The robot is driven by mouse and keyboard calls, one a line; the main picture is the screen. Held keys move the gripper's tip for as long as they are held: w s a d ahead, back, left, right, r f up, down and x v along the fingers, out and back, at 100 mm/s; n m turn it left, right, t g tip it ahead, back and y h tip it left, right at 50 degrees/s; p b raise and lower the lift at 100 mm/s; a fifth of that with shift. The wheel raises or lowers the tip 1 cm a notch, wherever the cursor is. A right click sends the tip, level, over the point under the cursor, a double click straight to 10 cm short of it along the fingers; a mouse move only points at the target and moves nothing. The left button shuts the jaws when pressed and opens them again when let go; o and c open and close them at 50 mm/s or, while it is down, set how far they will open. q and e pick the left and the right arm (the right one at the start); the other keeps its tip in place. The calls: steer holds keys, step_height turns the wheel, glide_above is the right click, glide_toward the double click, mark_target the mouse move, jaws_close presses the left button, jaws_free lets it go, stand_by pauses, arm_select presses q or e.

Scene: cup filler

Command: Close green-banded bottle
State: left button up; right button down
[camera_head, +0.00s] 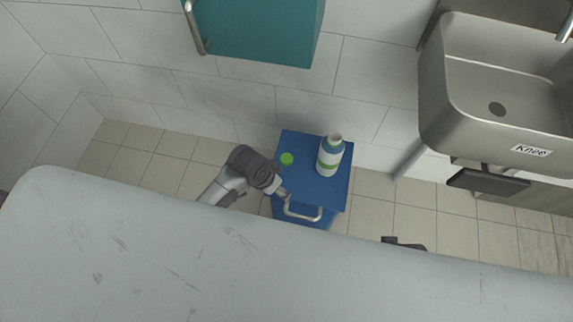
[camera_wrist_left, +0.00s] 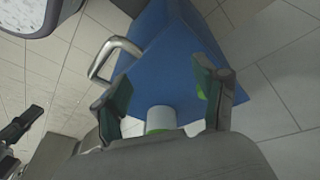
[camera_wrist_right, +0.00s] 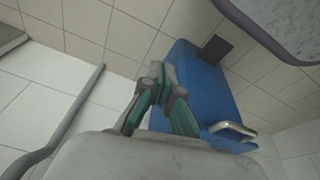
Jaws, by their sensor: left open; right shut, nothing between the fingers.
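The white bottle with green and blue bands (camera_head: 330,158) stands upright on the blue cabinet. Its top shows no green cap. A green cap (camera_head: 287,158) lies on the cabinet top left of the bottle. My left gripper (camera_head: 284,193) is beside the cabinet's front left corner, in front of the cap. In the left wrist view, it (camera_wrist_left: 160,98) is open and empty; a pale, green-banded cylinder (camera_wrist_left: 160,118), likely the bottle, shows beyond the fingers. Bright green beside one finger may be the cap. In the right wrist view, my right gripper (camera_wrist_right: 160,75) is shut and empty, apart from the bottle.
The blue cabinet (camera_head: 312,183) has a metal handle (camera_head: 302,214) near my left gripper. A steel sink (camera_head: 495,85) is at the right, and a teal wall cabinet (camera_head: 262,30) hangs above. A large grey surface (camera_head: 270,265) fills the foreground.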

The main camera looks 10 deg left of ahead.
arm_select(q)
steer(key=w+d+r+m+b, duration=0.3)
steer(key=d+r+m, duration=0.1)
steer(key=r, duration=0.2)
step_height(320, 180, up, 4)
steer(key=m+g+y, duration=0.2)
steer(key=m+y, duration=0.1)
glide_above(285, 158)
steer(key=shift+s+d+f+b, duration=0.15)
steer(key=shift+s+d+b, duration=0.05)
steer(key=shift+s+b, duration=0.2)
arm_select(e)
steer(key=shift+w, duration=0.3)
arm_select(q)
step_height(285, 158, down, 8)
steer(key=shift+b, duration=1.2)
steer(key=shift+f, duration=0.3)
arm_select(e)
steer(key=w+v, duration=0.1)
steer(key=v, duration=0.8)
steer(key=shift+r+t, duration=0.2)
steer(key=shift+t, duration=0.2)
